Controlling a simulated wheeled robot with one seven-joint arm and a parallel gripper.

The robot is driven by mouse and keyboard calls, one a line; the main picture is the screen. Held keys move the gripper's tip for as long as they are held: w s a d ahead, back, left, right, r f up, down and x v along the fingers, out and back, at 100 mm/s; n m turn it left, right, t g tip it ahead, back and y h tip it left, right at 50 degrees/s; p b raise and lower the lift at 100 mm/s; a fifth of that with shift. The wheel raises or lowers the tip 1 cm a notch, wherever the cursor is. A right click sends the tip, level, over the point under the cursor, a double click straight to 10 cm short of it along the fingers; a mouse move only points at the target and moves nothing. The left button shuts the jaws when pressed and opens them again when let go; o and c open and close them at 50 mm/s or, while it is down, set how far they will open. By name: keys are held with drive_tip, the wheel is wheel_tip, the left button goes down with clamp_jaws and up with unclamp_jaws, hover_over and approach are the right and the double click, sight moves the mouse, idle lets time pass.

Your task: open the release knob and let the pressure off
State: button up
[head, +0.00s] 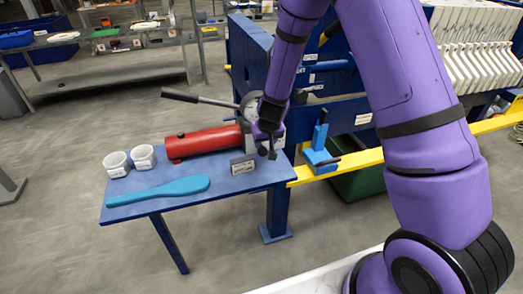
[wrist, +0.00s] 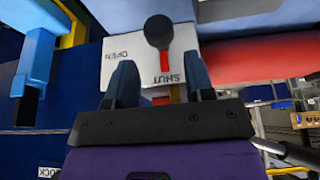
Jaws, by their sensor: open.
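The release knob (wrist: 159,30) shows in the wrist view as a round black knob with a red pointer. It sits on a white plate (wrist: 116,62) marked OPEN and SHUT, and the pointer lies towards SHUT. My gripper (wrist: 160,62) is open, with its blue fingers apart on either side of the pointer's line and the black knob just beyond their tips. In the head view my gripper (head: 267,153) is at the right end of the red pump cylinder (head: 205,142) and hides the knob. A dial gauge (head: 251,106) stands behind it.
The pump lever (head: 205,100) sticks out to the left above the cylinder. A blue bracket (head: 320,150) is on the yellow rail to the right.

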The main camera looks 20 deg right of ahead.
sight(263, 149)
drive_tip(key=shift+x, duration=3.4)
drive_tip(key=shift+d, duration=0.1)
drive_tip(key=shift+c, duration=0.5)
drive_tip(key=c, duration=0.5)
